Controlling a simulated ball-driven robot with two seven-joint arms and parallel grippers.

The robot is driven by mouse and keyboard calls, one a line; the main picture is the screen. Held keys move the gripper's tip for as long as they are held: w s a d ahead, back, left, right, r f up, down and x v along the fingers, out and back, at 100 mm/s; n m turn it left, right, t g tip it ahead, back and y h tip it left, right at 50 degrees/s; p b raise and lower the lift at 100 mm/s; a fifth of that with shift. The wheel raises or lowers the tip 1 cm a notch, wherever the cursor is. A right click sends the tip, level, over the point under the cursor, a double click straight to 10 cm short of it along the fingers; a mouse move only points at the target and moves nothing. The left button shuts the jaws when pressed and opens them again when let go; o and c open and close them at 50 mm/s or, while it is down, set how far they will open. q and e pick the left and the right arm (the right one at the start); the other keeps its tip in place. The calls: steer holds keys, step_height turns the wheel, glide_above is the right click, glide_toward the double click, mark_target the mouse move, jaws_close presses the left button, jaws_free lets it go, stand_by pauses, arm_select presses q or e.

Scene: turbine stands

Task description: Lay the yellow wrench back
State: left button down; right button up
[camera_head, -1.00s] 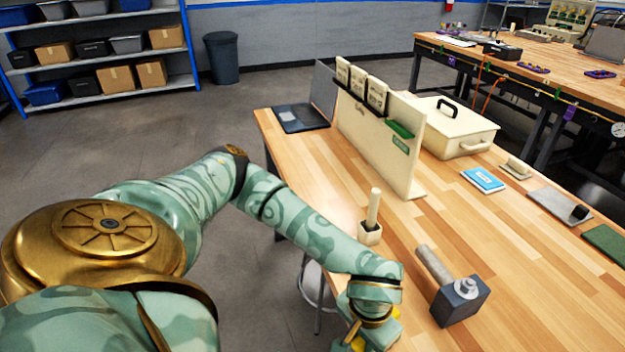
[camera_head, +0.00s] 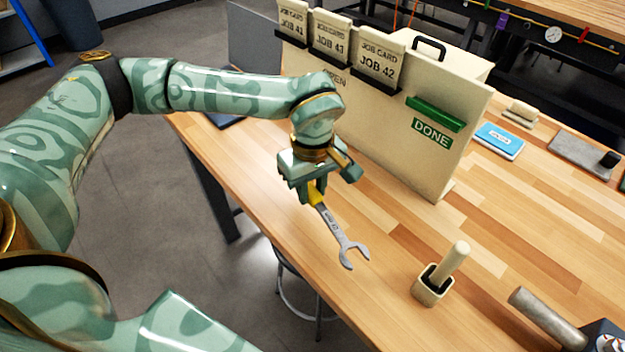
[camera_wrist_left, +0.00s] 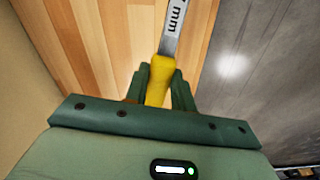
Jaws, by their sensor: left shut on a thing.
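The yellow wrench (camera_head: 341,236) has a yellow grip and a grey steel shank with an open jaw at its end. My left gripper (camera_head: 314,190) is shut on the yellow grip, and the jaw end points down and to the right in the head view. The wrench hangs over the near left part of the wooden table (camera_head: 390,235), in front of the card board. In the left wrist view my left gripper (camera_wrist_left: 160,88) has its fingers on both sides of the yellow grip, with the wrench's shank (camera_wrist_left: 172,28) running away from me. My right gripper is not in view.
The cream board (camera_head: 385,130) with job cards and a green DONE holder (camera_head: 435,114) stands close behind my gripper. A small cream holder with a rod (camera_head: 434,290) stands front right. Bare table lies between.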

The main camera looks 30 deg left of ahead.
arm_select(q)
steer(key=shift+w+r+n, duration=0.4)
steer(key=shift+w+n, duration=0.2)
steer(key=shift+n, duration=0.1)
steer(key=shift+r+n+b, duration=0.2)
steer(key=shift+n+b, duration=0.1)
steer(key=shift+d+f, duration=0.15)
steer(key=shift+f+b, duration=0.4)
steer(key=shift+b, duration=0.1)
step_height(320, 180, down, 6)
steer(key=b, duration=0.4)
steer(key=shift+r, duration=0.1)
steer(key=shift+f, duration=0.45)
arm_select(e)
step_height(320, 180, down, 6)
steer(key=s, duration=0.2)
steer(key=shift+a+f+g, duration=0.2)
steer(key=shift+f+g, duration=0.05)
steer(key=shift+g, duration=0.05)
